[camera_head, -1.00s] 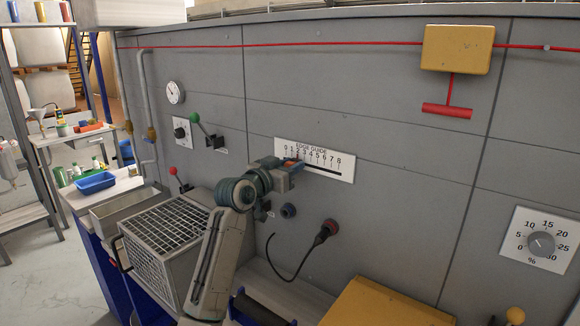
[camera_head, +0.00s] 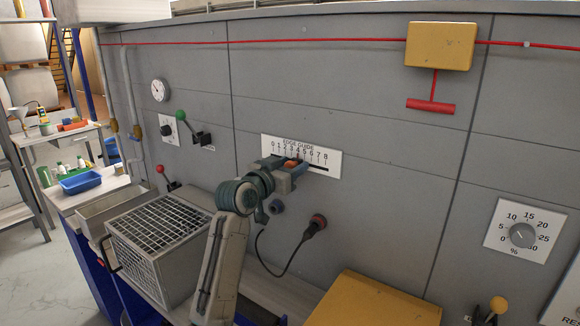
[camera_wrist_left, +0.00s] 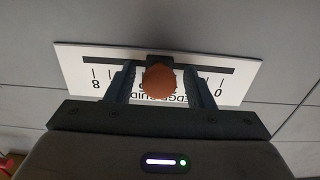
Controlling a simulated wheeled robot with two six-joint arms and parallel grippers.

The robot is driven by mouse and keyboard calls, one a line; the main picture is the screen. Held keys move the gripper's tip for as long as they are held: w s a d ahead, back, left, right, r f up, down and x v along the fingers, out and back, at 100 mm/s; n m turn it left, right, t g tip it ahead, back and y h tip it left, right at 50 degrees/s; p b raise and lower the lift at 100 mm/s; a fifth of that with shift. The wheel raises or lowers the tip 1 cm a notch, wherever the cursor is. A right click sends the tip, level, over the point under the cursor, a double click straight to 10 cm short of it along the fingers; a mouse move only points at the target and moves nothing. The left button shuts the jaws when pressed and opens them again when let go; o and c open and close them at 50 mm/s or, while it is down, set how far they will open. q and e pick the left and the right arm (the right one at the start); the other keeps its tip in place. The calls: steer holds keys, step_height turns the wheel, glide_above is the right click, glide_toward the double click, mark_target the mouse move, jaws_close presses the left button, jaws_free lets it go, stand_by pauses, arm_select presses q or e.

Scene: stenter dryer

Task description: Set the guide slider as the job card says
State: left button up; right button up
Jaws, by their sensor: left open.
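The edge guide is a white scale plate (camera_head: 332,163) marked 0 to 8 with a dark slot, on the grey machine wall. Its slider has an orange knob (camera_wrist_left: 160,81) near the middle of the slot, about at 4; the exact number is partly hidden by knob and fingers. My left gripper (camera_head: 292,168) is at the plate. In the left wrist view its open fingers (camera_wrist_left: 160,85) stand either side of the knob, with a gap on each side. The scale appears upside down there. I see no readable job card. My right gripper is not in view.
A yellow box (camera_head: 375,302) is at the lower right, a wire-mesh box (camera_head: 165,245) at the left. A percent dial (camera_head: 522,235) is on the right.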

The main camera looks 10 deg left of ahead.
arm_select(q)
steer(key=shift+s, duration=0.1)
steer(key=shift+s+a+f, duration=0.1)
steer(key=shift+s+a, duration=0.05)
steer(key=shift+s, duration=0.15)
steer(key=b+v, duration=0.3)
steer(key=v, duration=0.7)
steer(key=shift+b, duration=0.4)
